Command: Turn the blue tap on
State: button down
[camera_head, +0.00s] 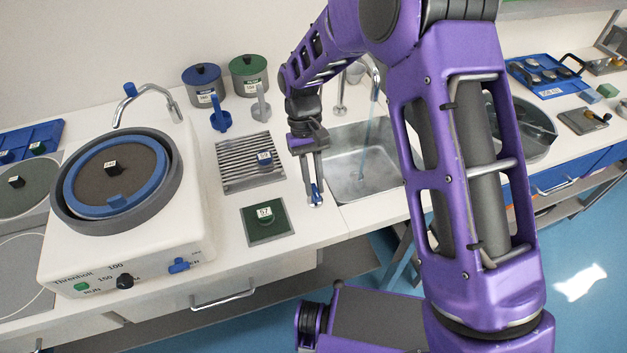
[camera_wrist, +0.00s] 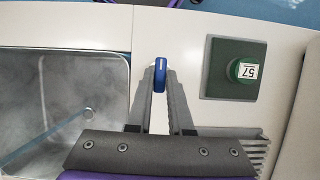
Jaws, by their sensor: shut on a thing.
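The blue tap handle (camera_head: 317,196) stands on the white counter at the left front of the sink. It also shows in the wrist view (camera_wrist: 160,72), upper middle, between my fingertips. My gripper (camera_head: 313,188) points down and is shut on this blue handle; the fingers hide part of it. The metal sink (camera_head: 345,182) is just right of the gripper. Its curved spout (camera_head: 374,80) is partly hidden by my arm. A thin pale blue stream (camera_head: 366,135) runs down from the spout into the basin, and also shows in the wrist view (camera_wrist: 40,140).
A green square plate (camera_head: 268,236) with a green piece labelled 57 (camera_head: 265,213) lies left of the gripper. A slatted drain rack (camera_head: 235,170) holds a blue piece. A grinding machine (camera_head: 120,240) stands farther left.

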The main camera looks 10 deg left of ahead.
dwell(0.3)
jog(key=c, duration=0.8)
grip_release()
jog(key=shift+r, duration=0.15)
jog(key=p+v, duration=0.1)
jog(key=v, duration=1.6)
jog(key=shift+w+a+p, duration=0.1)
jog(key=shift+p, duration=0.3)
